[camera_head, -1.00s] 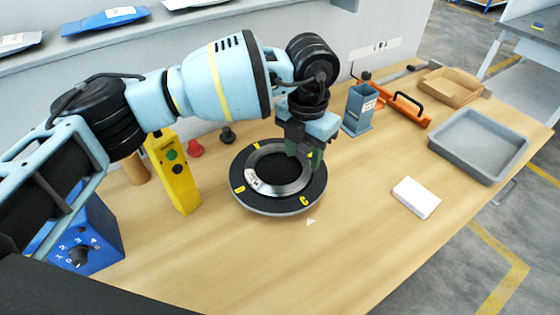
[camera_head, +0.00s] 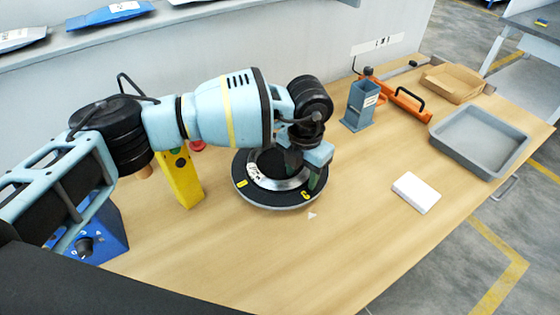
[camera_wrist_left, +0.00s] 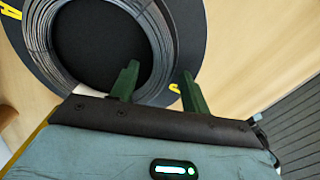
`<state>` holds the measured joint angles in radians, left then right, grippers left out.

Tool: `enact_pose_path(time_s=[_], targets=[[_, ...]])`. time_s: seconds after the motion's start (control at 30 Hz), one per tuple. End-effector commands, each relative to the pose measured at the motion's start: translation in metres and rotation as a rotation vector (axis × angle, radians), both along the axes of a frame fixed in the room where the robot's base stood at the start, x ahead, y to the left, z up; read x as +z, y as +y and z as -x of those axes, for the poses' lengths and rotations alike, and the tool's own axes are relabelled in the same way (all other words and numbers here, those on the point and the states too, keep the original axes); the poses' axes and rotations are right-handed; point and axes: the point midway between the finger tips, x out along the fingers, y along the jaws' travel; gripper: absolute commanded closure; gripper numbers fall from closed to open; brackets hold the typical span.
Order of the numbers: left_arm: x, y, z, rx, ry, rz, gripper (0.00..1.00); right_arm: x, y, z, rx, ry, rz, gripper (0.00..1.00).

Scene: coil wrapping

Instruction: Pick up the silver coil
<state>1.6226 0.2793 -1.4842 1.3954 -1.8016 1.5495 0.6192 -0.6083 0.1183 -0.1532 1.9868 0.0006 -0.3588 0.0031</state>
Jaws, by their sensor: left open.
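The silver coil (camera_head: 262,180) is a ring of wire lying flat on a round black turntable (camera_head: 250,197) with yellow marks. A white label sits on the coil's left side. My left gripper (camera_head: 302,184) points down over the right side of the coil and hides part of it. In the left wrist view the coil (camera_wrist_left: 158,40) shows at the top left, and the green fingers of my left gripper (camera_wrist_left: 158,82) stand apart, one over the coil's inside and one beyond its outer edge. I cannot tell whether they touch the coil. My right gripper is not in view.
A yellow control box (camera_head: 181,180) stands left of the turntable, with a blue box (camera_head: 105,235) nearer. A blue-grey holder (camera_head: 360,106), an orange tool (camera_head: 405,106), a grey tray (camera_head: 437,133) and a white block (camera_head: 416,193) lie to the right. The front middle of the table is clear.

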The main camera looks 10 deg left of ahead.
Motion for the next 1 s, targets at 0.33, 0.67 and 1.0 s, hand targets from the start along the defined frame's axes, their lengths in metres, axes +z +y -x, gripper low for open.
enact_pose_path(time_s=[0.33,0.67,1.0], targets=[[0.0011,-0.0002,-0.0002,0.000,-0.001,0.000,0.80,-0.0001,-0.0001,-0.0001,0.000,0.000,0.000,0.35],[0.0025,-0.0004,-0.0009,0.000,-0.004,0.001,1.00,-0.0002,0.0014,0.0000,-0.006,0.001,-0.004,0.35],[0.0089,-0.0005,-0.0013,0.000,-0.006,0.002,1.00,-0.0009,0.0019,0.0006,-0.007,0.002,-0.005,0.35]])
